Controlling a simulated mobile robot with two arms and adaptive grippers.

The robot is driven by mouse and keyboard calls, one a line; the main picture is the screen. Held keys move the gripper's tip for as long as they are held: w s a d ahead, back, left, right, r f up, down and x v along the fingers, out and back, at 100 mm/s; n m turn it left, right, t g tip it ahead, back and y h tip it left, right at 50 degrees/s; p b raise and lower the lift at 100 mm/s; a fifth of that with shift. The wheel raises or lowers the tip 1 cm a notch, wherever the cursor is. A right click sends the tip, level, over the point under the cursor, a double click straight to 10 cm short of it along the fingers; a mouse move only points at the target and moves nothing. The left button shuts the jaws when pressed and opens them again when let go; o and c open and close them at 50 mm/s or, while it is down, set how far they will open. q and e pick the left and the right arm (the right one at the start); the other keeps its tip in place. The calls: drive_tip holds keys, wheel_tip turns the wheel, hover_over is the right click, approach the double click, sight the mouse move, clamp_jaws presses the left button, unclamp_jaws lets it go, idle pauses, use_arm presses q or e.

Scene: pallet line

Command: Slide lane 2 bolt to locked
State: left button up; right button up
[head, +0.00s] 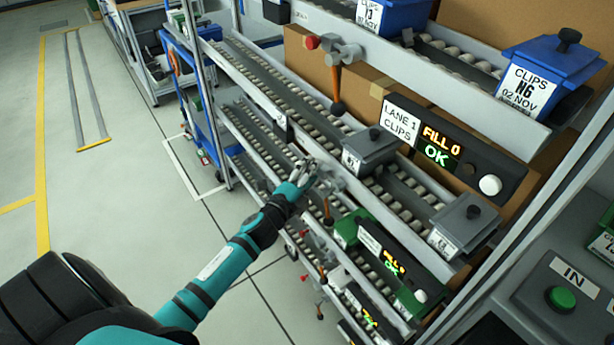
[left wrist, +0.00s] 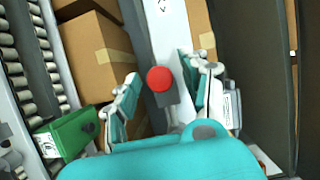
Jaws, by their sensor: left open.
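A red bolt knob (left wrist: 160,78) on a grey rail shows in the left wrist view, between the spread fingers of my left gripper (left wrist: 163,82). The gripper is open, and I cannot tell whether either finger touches the knob. In the head view my left gripper (head: 307,172) is at the second lane's rail, beside a grey bolt bracket with an orange lever (head: 328,210) hanging under it. The gripper hides the red knob there. My right gripper is in neither view.
Above, the lane 1 bolt has a red knob (head: 312,42) and a dark-tipped lever (head: 337,90). Grey bins (head: 370,148) stand on the upper rollers. A green bin (head: 348,228) is just right of my gripper. Open floor (head: 120,200) lies left.

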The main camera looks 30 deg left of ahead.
use_arm(q)
drive_tip(key=s, duration=1.2)
drive_tip(key=s+d+f+n+g+p, duration=0.1)
drive_tip(key=s+f+n+g, duration=0.25)
drive_tip(key=f, duration=0.65)
drive_tip(key=s+d+f+n+g, duration=0.15)
drive_tip(key=s+f, duration=0.25)
drive_tip(key=f, duration=0.6)
drive_tip(key=s+f+n+g+p, duration=0.1)
drive_tip(key=s+f+n+g, duration=0.25)
drive_tip(key=f, duration=0.75)
drive_tip(key=s+d+f+n+g, duration=0.2)
drive_tip(key=s+f, duration=0.3)
drive_tip(key=s, duration=0.4)
drive_tip(key=s+d+f+n+g+p, duration=0.1)
drive_tip(key=s+d+f+n+g, duration=0.1)
drive_tip(key=s+f, duration=0.4)
drive_tip(key=s+d+f+n+g, duration=0.3)
drive_tip(key=s+f+g, duration=0.1)
drive_tip(key=s, duration=0.9)
drive_tip(key=shift+s+f, duration=0.15)
drive_tip(key=shift+f, duration=0.75)
drive_tip(key=shift+g, duration=0.25)
